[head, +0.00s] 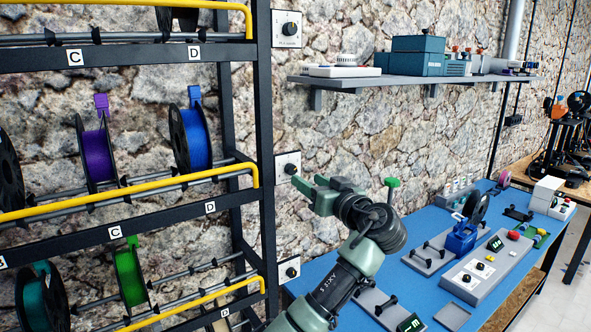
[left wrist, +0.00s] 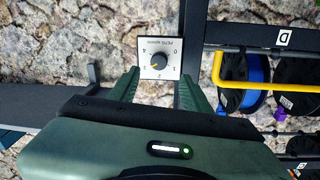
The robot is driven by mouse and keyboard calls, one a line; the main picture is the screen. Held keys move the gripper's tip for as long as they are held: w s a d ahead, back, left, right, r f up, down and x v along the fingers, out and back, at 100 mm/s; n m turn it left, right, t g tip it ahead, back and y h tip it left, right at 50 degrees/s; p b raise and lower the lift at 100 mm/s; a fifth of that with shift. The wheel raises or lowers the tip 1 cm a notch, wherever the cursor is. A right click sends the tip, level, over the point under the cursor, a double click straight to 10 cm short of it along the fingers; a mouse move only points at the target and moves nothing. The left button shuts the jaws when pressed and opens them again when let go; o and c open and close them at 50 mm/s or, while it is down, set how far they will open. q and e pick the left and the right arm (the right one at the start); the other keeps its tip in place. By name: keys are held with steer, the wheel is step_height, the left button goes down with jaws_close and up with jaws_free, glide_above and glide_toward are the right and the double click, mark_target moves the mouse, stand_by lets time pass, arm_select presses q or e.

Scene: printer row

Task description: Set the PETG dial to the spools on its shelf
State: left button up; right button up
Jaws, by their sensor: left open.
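The PETG dial (head: 291,168) is a black knob on a white plate beside the middle shelf, partly behind my gripper in the head view. In the left wrist view the PETG dial (left wrist: 159,60) appears upside down, its yellow mark towards the picture's lower left. My left gripper (head: 322,190) is open and faces the dial. In the left wrist view its fingers (left wrist: 161,80) stand either side of the knob, apart from it. On the middle shelf are a blue spool (head: 191,137), a purple spool (head: 97,155) and a dark spool (head: 9,172) cut by the left edge.
Another dial (head: 289,28) is above and one (head: 289,272) below. The rack post (head: 265,150) stands close left of the dials. A grey wall shelf (head: 410,83) with boxes is at upper right. A blue table (head: 410,290) with several devices lies below my arm.

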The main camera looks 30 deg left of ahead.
mark_target(293, 171)
arm_select(q)
steer(key=p+x, duration=0.3)
steer(key=x, duration=0.3)
steer(key=shift+w+a+r+p, duration=0.1)
steer(key=shift+a+p, duration=0.15)
steer(key=shift+p, duration=0.05)
steer(key=shift+w+a, duration=0.3)
steer(key=shift+a, duration=0.15)
steer(key=shift+f, duration=0.25)
jaws_close()
